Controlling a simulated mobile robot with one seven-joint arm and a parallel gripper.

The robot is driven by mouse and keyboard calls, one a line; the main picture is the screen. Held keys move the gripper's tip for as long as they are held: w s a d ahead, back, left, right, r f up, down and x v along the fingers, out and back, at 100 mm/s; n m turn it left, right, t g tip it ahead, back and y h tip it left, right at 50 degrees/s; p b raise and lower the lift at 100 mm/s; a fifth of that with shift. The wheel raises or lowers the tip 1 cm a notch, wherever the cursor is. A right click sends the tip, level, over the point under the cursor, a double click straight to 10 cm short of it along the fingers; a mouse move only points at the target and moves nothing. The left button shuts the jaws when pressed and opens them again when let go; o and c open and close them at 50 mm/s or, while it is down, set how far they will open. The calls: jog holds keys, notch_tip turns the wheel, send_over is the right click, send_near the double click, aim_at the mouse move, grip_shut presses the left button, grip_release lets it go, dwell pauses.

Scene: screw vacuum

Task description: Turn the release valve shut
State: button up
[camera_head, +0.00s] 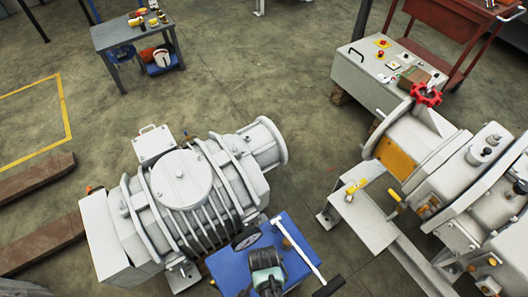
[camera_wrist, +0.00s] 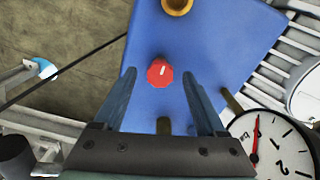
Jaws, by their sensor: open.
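A small red knob (camera_wrist: 160,72) with a white mark line sits on a blue panel (camera_wrist: 215,50) in the wrist view. My gripper (camera_wrist: 160,78) is open, its two bluish fingers on either side of the knob. Whether they touch it cannot be told. No label shows whether this knob is the release valve. In the head view the blue unit (camera_head: 232,270) stands at the bottom middle, with the dark end of my arm over it, and the knob is hidden there. A red handwheel (camera_head: 426,94) sits on the machine at right.
A round gauge (camera_wrist: 258,140) is close to the right finger, and a brass fitting (camera_wrist: 177,5) is above the knob. A ribbed grey pump (camera_head: 185,190) stands left of the blue unit. A white machine (camera_head: 440,150) stands at right. Open floor (camera_head: 270,80) lies behind.

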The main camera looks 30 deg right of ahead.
notch_tip(320, 180, up, 13)
jog(key=p, duration=0.2)
jog(key=shift+f, duration=0.15)
dwell(0.5)
